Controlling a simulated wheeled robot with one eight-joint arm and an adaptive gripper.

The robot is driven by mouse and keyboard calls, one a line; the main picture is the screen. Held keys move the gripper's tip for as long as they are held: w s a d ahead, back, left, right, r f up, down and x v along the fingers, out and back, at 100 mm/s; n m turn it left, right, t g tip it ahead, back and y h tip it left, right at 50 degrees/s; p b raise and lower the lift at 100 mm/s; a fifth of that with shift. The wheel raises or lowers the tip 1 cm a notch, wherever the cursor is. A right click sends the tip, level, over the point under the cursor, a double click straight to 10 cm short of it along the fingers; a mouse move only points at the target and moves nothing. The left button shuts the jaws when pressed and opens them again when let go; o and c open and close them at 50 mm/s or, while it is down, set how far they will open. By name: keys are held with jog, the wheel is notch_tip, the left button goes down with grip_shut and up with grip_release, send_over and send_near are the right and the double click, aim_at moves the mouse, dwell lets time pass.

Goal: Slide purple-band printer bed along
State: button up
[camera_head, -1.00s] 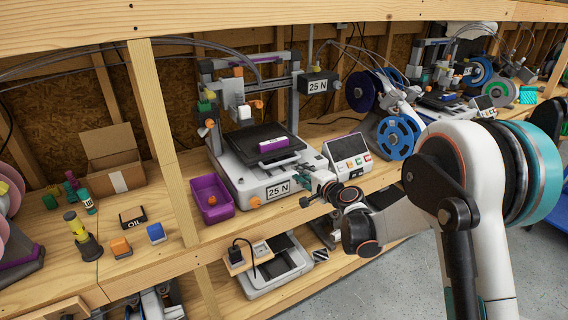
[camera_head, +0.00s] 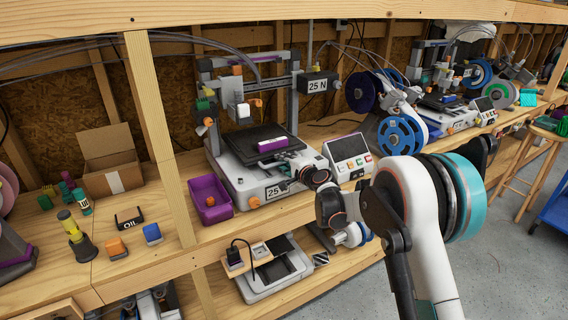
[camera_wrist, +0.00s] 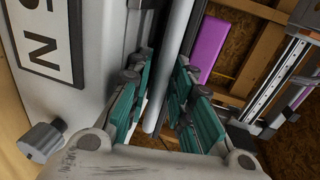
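The printer (camera_head: 240,180) labelled "25 N" stands on the wooden bench. Its dark bed (camera_head: 248,137) carries a purple-and-white block (camera_head: 272,144) near the front edge; a purple piece also shows in the wrist view (camera_wrist: 209,46). My gripper (camera_head: 288,168) is at the front of the printer, just below and in front of the bed. In the wrist view its teal-padded fingers (camera_wrist: 157,100) are apart, with a grey bar (camera_wrist: 157,112) between them. A gap shows beside the bar, and contact with both fingers is not visible. My wrist partly hides the printer's front right.
A purple bin (camera_head: 211,200) stands left of the printer, and a control screen (camera_head: 348,153) stands right of it. Blue spools (camera_head: 400,135) are farther right. A wooden post (camera_head: 160,130) rises at left. A lower shelf holds another machine (camera_head: 272,275).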

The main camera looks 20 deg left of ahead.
aim_at(273, 151)
jog(key=shift+c, duration=0.2)
grip_shut()
jog(key=x, duration=0.2)
jog(key=r+x, duration=0.1)
jog(key=x, duration=0.5)
jog(key=shift+w+a+r, duration=0.25)
jog(key=shift+a+r, duration=0.05)
jog(key=shift+r, duration=0.05)
jog(key=shift+o, duration=0.2)
grip_release()
jog(key=v, duration=1.2)
jog(key=shift+d, duration=0.1)
